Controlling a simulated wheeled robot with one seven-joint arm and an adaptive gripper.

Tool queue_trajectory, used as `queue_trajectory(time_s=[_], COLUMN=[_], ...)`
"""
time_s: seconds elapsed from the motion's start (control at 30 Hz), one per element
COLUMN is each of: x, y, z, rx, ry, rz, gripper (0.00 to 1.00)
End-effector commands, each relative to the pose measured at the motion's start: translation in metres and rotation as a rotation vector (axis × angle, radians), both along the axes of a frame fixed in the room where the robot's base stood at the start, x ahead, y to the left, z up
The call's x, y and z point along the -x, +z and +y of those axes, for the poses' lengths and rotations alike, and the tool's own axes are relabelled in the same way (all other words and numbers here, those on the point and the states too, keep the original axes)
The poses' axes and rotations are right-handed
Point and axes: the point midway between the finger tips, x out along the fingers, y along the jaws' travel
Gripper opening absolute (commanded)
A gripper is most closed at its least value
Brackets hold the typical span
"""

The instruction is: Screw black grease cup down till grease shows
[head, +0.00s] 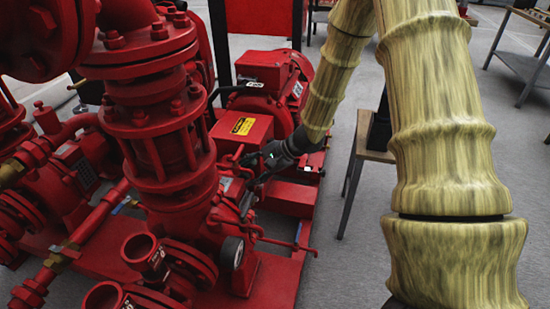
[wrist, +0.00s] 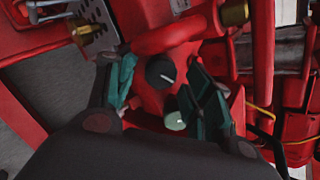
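The black grease cup (wrist: 160,72), a round black cap with a pale mark on top, sits on the red pump housing in the wrist view. My gripper (wrist: 162,92) is open, with one teal-padded finger on each side of the cap. Gaps show between the cap and both fingers, and I see no contact. A pale green round cap (wrist: 175,121) sits just below it, close to the right finger. In the head view my gripper (head: 256,168) is at the pump between the tall red valve and the motor. The cup cannot be made out there. No grease is visible.
A curved red pipe (wrist: 168,37) passes just above the cup, with a brass fitting (wrist: 235,13) to the right. The red motor (head: 275,75) stands behind my gripper. A round gauge (head: 232,253) and thin red pipework are nearer.

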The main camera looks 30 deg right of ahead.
Motion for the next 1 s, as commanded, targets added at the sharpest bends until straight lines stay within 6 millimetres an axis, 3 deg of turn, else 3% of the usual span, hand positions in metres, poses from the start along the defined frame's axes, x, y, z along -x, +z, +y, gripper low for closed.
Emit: queue_trajectory(time_s=[1.0], x=[0.0007], y=[-0.0023], z=[-0.0003], rx=[0.144], ry=[0.194], rz=[-0.125], gripper=[0.51])
